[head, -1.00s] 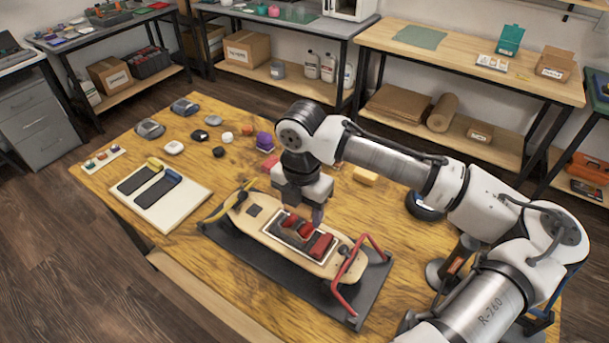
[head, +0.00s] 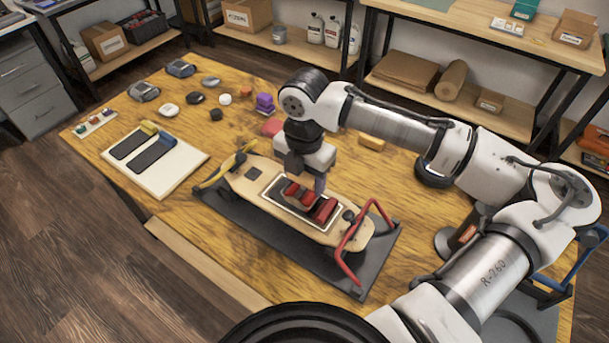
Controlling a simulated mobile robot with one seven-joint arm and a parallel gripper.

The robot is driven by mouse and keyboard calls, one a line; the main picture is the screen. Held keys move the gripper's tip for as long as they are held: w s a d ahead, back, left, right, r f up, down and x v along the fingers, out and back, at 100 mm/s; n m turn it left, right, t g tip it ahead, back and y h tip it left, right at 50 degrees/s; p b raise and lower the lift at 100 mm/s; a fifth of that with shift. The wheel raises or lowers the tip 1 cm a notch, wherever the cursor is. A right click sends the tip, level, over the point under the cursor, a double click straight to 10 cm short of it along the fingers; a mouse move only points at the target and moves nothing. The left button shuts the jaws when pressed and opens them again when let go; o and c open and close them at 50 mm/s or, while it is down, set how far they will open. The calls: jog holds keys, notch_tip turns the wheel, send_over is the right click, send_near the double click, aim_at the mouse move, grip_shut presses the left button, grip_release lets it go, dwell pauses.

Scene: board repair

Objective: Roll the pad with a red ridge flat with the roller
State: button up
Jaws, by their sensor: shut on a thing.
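The skateboard deck (head: 250,190) lies on a dark mat, with a framed dark pad area (head: 276,193) on its middle. A broad red ridge (head: 326,210) stands at the right end of this pad. Smaller red pieces (head: 293,190), seemingly the roller, are on or just above the pad, left of the ridge. My gripper (head: 314,184) points down over the pad, closed on what looks like the roller. The fingers partly hide the held part, and I cannot tell whether it touches the pad.
A yellow clamp (head: 212,178) and a red clamp bar (head: 350,238) stand at the deck's ends. A white board (head: 190,168) with two dark strips, yellow- and blue-ended, lies left. Several small blocks lie behind.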

jog(key=shift+f+b, duration=0.3)
jog(key=shift+f, duration=0.45)
dwell(0.8)
